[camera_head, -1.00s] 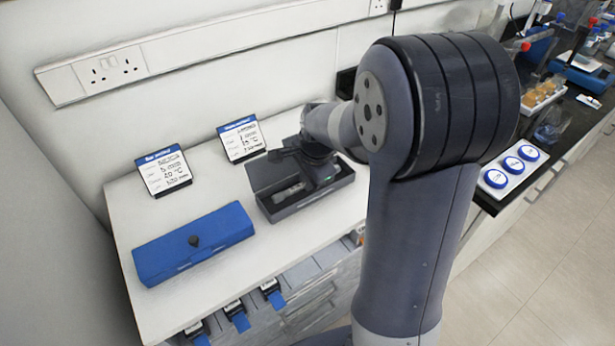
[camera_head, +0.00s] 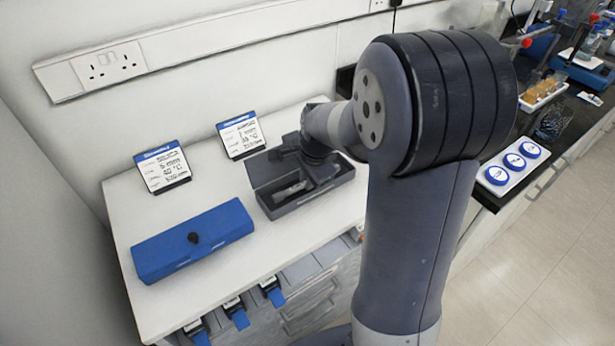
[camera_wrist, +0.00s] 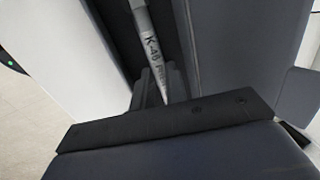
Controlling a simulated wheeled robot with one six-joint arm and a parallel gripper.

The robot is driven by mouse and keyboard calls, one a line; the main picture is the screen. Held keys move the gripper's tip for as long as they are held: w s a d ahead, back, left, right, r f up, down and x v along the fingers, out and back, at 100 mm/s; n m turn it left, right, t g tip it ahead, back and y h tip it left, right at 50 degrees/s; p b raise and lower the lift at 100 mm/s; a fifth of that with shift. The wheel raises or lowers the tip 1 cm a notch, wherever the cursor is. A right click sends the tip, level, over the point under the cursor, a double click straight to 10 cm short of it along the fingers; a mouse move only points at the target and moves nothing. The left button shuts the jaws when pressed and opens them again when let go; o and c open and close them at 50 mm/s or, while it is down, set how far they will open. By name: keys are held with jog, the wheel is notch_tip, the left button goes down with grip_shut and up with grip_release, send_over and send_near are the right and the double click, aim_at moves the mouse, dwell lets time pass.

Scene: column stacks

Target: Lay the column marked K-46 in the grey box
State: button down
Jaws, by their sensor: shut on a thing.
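The column marked K-46 (camera_wrist: 156,48) is a slim pale metallic rod with dark lettering. My gripper (camera_wrist: 165,88) is shut on it in the wrist view. The open grey box (camera_head: 316,194) stands on the white bench in the head view, and its wall also shows in the wrist view (camera_wrist: 240,50). In the head view my gripper is at the box, and the column (camera_head: 289,192) appears as a pale rod within the box's outline. The gripper and arm hide part of the box. I cannot tell whether the column touches the box floor.
Two label cards (camera_head: 162,170) (camera_head: 241,136) stand behind. Several blue-tipped things (camera_head: 237,315) hang along the bench's front edge.

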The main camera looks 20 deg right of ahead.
jog(key=c, duration=1.3)
grip_release()
jog(key=shift+c, duration=0.2)
jog(key=shift+s, duration=0.1)
jog(key=v, duration=1)
jog(key=shift+r, duration=0.45)
jog(key=x, duration=1.1)
jog(key=shift+r, duration=0.1)
